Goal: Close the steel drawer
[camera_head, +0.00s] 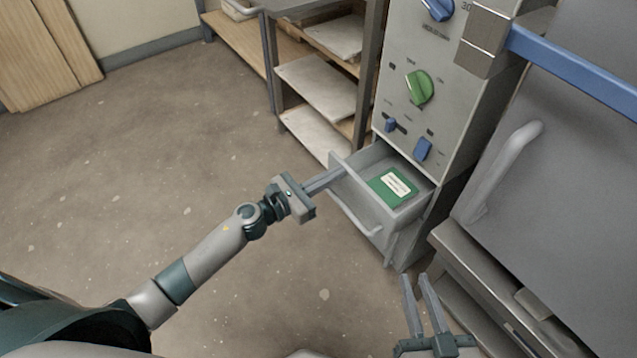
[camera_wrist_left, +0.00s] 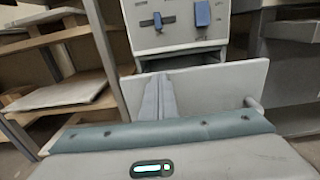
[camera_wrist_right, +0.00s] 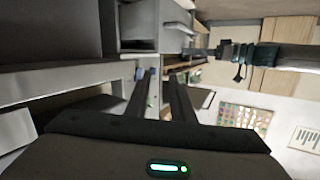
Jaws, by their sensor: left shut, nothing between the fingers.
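The steel drawer (camera_head: 362,208) stands pulled out below the control panel, with a green booklet (camera_head: 391,187) lying inside. My left gripper (camera_head: 338,174) is shut and empty, its fingers pointing at the left part of the drawer's front. In the left wrist view the drawer front (camera_wrist_left: 222,86) fills the middle, and the shut fingers (camera_wrist_left: 160,82) are in front of it. I cannot tell whether they touch it. My right gripper (camera_head: 418,277) is open and empty, low and to the right of the drawer; its parted fingers (camera_wrist_right: 160,82) show in the right wrist view.
The grey cabinet (camera_head: 400,105) above the drawer carries a green knob (camera_head: 418,88) and blue switches. A shelf rack (camera_head: 312,78) stands left of it. A large grey door with a handle (camera_head: 503,168) is at the right. The floor (camera_head: 130,170) at left is clear.

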